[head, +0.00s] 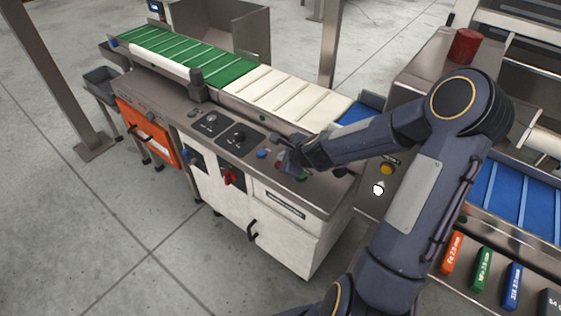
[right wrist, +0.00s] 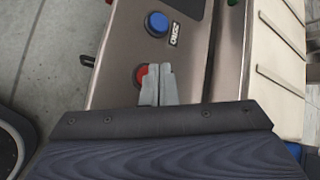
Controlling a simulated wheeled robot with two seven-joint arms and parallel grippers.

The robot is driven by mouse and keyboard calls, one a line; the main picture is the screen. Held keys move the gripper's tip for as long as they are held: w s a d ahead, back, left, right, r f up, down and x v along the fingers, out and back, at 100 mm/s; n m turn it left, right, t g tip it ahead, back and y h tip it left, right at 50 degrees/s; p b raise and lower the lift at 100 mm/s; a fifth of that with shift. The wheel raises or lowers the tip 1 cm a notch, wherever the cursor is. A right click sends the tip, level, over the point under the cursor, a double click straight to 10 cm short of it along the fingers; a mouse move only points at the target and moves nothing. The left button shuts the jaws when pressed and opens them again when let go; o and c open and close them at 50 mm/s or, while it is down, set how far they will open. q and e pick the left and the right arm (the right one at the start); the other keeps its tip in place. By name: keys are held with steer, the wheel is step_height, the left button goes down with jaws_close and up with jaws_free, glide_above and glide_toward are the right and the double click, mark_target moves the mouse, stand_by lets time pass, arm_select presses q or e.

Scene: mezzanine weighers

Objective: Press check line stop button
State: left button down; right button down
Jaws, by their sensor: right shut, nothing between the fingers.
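The check line's control panel (head: 220,125) runs along the front of a steel conveyor cabinet. In the right wrist view a red button (right wrist: 141,76) shows beside my right gripper (right wrist: 158,70), partly covered by its fingertips. A blue button (right wrist: 157,24) with a small label lies farther along the panel; it also shows in the head view (head: 262,154). My right gripper (head: 283,157) is shut and empty, low over the panel near these buttons. I cannot tell whether it touches the red button, which the gripper hides in the head view. My left gripper is not in view.
A red rotary switch (head: 230,177) and a drawer handle (head: 252,230) stick out from the white cabinet front. A belt with green and white sections (head: 265,88) runs behind the panel. Coloured test pieces (head: 482,269) lie at the right. The floor at left front is clear.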

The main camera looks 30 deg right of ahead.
steer(key=shift+r, duration=0.25)
step_height(320, 180, up, 5)
steer(key=p, duration=0.4)
steer(key=shift+f, duration=0.1)
stand_by(0.8)
steer(key=s+a+r+n+g+y+p, duration=0.1)
steer(key=s+a+r+n+p, duration=0.1)
steer(key=s+a+r+n, duration=0.45)
steer(key=s+a+r+n+y+p, duration=0.25)
steer(key=s+r+n, duration=0.25)
steer(key=r+n, duration=0.3)
steer(key=s+a+r+n+g+p, duration=0.1)
steer(key=s+r+n, duration=0.1)
steer(key=s+n, duration=0.3)
steer(key=s+a+r+n+g+p, duration=0.1)
steer(key=s+n, duration=0.4)
steer(key=s, duration=0.6)
steer(key=shift+s+a+r+g, duration=0.15)
steer(key=shift+a+r+g, duration=0.2)
steer(key=shift+r, duration=0.35)
